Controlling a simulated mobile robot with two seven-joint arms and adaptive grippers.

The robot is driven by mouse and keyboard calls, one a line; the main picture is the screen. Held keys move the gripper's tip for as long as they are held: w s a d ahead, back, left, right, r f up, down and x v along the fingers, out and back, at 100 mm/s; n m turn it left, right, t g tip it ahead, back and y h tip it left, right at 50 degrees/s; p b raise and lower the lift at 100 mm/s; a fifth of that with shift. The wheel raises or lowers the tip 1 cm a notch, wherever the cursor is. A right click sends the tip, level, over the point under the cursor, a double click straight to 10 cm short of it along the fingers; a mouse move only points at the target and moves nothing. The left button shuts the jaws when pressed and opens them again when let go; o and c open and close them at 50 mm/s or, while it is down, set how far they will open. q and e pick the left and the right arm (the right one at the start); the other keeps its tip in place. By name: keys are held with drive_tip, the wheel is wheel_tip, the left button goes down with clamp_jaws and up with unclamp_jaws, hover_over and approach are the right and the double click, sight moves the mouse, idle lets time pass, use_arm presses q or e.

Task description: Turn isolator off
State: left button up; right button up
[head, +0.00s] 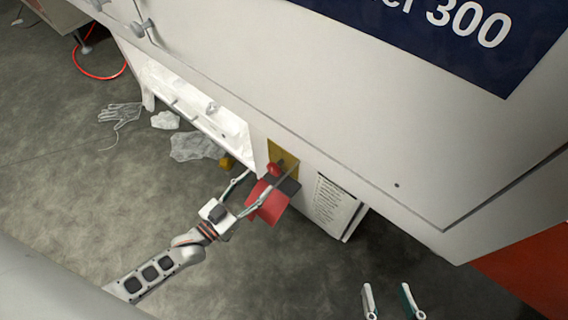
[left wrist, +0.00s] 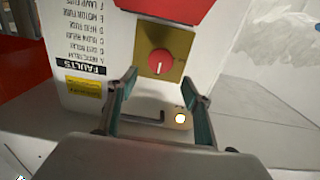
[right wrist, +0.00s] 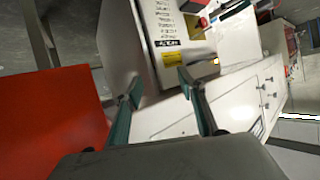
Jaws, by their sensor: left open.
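The isolator is a red round knob (left wrist: 160,62) with a white mark, on a brass-coloured plate (left wrist: 178,45) on the white machine. In the left wrist view the mark points roughly straight down in the picture. In the head view the knob (head: 274,168) shows near the fingers of my left gripper (head: 262,184). My left gripper (left wrist: 159,82) is open, its fingertips on either side below the knob; I see no clear contact. My right gripper (head: 387,288) is open and empty, low in the head view, away from the isolator; its fingers also show in the right wrist view (right wrist: 158,77).
A red panel (head: 268,202) hangs by the isolator. A printed fault list (head: 335,204) is beside it. A clear glove (head: 121,113) and crumpled film (head: 193,146) lie on the floor.

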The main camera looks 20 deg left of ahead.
sight(272, 170)
use_arm(q)
drive_tip(key=x, duration=0.2)
drive_tip(key=b+x, duration=0.1)
drive_tip(key=x, duration=0.1)
drive_tip(key=f+x, duration=0.1)
drive_tip(key=x, duration=0.1)
drive_tip(key=shift+w+d, duration=0.25)
drive_tip(key=shift+w, duration=0.1)
drive_tip(key=shift+w+d+r, duration=0.2)
drive_tip(key=shift+w, duration=0.4)
use_arm(e)
drive_tip(key=shift+s+a+f+m, duration=0.35)
drive_tip(key=shift+a+m, duration=0.1)
drive_tip(key=shift+a, duration=0.15)
drive_tip(key=shift+s+a+f+m, duration=0.3)
drive_tip(key=shift+a+m, duration=0.15)
drive_tip(key=shift+a, duration=0.15)
use_arm(q)
drive_tip(key=c, duration=1.1)
